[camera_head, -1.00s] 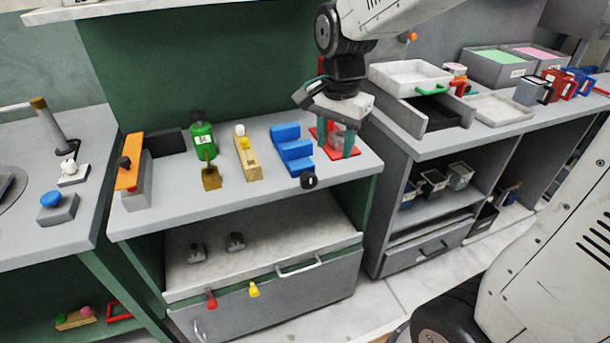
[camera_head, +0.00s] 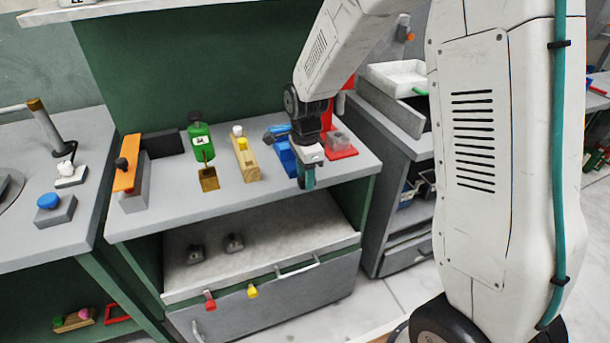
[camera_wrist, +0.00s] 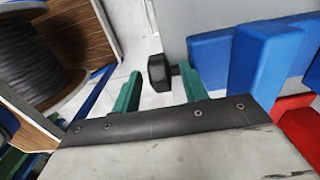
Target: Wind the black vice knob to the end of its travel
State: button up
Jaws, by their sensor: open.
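The blue vice (camera_head: 285,157) stands near the front right of the grey bench, partly covered by my gripper (camera_head: 307,180). Its black knob is hidden behind my gripper in the head view. In the wrist view the black knob (camera_wrist: 158,73) shows on a short shaft beside the blue vice body (camera_wrist: 264,62). My gripper (camera_wrist: 160,74) is open, with one teal finger on each side of the knob in that picture.
A wooden block with a yellow part (camera_head: 247,165) and a green bottle-like device (camera_head: 202,140) stand to the left. The bench's front edge (camera_head: 250,205) lies close below my gripper.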

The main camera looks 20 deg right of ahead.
jog(key=shift+f, duration=0.35)
grip_shut()
